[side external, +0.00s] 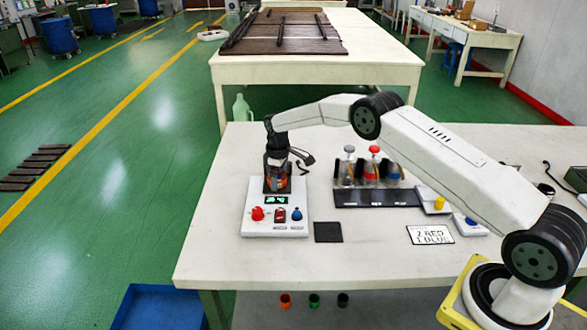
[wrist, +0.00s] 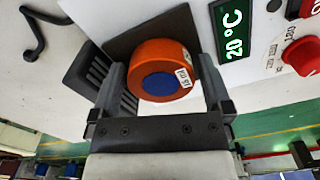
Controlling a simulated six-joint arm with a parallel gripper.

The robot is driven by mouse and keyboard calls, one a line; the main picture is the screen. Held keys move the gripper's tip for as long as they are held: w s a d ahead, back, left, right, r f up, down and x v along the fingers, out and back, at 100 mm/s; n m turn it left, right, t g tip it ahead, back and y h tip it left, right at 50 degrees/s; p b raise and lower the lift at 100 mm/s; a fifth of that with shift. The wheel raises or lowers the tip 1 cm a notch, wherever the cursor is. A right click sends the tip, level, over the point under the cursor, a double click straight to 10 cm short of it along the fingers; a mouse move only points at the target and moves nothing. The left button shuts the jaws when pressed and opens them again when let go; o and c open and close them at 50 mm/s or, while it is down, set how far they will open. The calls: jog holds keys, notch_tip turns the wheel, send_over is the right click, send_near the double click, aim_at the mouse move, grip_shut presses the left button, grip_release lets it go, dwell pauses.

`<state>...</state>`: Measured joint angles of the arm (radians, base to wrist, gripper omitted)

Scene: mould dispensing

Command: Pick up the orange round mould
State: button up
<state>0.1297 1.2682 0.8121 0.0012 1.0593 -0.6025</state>
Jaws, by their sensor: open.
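The orange round mould (wrist: 150,52) holds a blue fill (wrist: 160,85) and bears a small white label. It sits on the dark plate of the white heating device (side external: 262,222). My gripper (wrist: 161,78) is open, with one finger on each side of the mould in the wrist view. Whether the fingers touch it cannot be told. In the side view my gripper (side external: 277,180) points down over the device's plate, and a little orange of the mould shows between its fingers.
The device has a 20 °C display (wrist: 235,30) and a red knob (wrist: 301,56). To the right stand a bottle rack (side external: 375,197), a yellow-topped item (side external: 439,203) and a printed card (side external: 430,234). A black square pad (side external: 328,232) lies in front. The table's front left is clear.

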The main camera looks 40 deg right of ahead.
jog(key=c, duration=1.1)
jog(key=shift+r, duration=0.15)
jog(key=shift+r, duration=1.45)
jog(key=shift+s+a+r, duration=0.25)
jog(key=shift+s+r, duration=1.4)
jog(key=shift+s, duration=0.7)
jog(key=shift+s+a+r, duration=0.3)
jog(key=shift+s+r, duration=1.3)
jog(key=shift+s, duration=0.7)
jog(key=shift+s+a+r, duration=0.25)
jog(key=shift+s+r, duration=1.4)
jog(key=shift+s, duration=0.7)
